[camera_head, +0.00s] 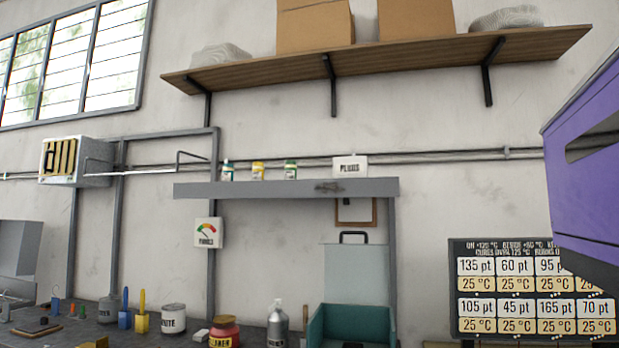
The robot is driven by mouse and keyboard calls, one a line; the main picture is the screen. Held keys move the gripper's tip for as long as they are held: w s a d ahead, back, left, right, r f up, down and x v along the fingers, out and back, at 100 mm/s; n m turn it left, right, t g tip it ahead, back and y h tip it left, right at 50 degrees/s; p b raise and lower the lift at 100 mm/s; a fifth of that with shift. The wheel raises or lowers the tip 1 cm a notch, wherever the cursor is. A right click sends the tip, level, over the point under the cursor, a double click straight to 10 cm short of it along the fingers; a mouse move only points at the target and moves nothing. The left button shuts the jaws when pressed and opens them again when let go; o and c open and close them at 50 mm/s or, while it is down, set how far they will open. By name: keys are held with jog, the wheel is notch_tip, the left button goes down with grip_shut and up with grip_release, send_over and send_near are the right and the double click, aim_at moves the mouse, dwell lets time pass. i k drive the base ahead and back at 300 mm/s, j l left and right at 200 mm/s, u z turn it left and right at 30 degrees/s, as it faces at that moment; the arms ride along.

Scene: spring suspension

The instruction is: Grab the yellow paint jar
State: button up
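The yellow paint jar (258,171) is small, with a yellow lid and label. It stands upright in the middle of a row of three jars on a grey metal shelf (300,188). A jar with a teal lid (227,171) stands to its left, and a jar with a green label (290,170) stands to its right. There are gaps between the jars. My gripper is not in view.
A "PLUGS" box (350,167) sits right on the shelf. A purple body (590,165) fills the right edge.

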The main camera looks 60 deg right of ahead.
aim_at(258, 169)
jog(key=z, duration=1.15)
